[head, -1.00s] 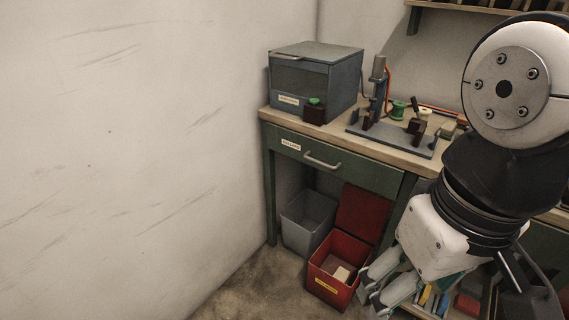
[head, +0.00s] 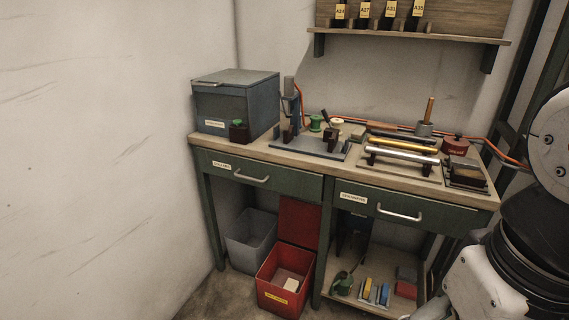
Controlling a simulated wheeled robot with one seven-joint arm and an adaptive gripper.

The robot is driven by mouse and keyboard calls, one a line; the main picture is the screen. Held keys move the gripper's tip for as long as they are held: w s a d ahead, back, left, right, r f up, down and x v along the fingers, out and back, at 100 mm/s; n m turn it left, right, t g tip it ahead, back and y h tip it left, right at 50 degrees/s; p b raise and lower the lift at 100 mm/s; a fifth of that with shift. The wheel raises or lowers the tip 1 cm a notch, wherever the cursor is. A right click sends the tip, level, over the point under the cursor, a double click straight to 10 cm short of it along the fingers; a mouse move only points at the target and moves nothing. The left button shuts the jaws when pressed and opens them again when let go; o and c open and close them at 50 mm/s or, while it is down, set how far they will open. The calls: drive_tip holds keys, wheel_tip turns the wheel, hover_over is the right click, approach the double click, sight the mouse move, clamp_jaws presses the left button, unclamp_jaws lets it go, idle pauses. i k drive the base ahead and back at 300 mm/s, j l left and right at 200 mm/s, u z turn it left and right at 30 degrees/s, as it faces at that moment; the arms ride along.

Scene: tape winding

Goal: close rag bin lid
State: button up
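The red rag bin (head: 278,297) stands on the floor under the left part of the workbench. Its red lid (head: 299,222) is raised, standing upright at the back of the bin. A pale rag or block (head: 291,284) shows inside. A yellow label is on its front. My arm is at the right edge of the head view, well apart from the bin. My gripper is outside the picture.
A grey open bin (head: 250,240) stands left of the red bin. The workbench (head: 290,152) has two drawers, both shut, and carries a grey box (head: 235,103) and several tools. A lower shelf (head: 372,300) holds small items. A wall is at left.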

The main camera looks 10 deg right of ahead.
sight(300, 222)
drive_tip(key=i+j, duration=0.15)
drive_tip(key=j, duration=0.25)
drive_tip(key=i+j, duration=0.1)
drive_tip(key=j, duration=0.3)
drive_tip(key=i+j+u, duration=0.1)
drive_tip(key=j, duration=0.35)
drive_tip(key=i+j, duration=0.15)
drive_tip(key=j, duration=0.25)
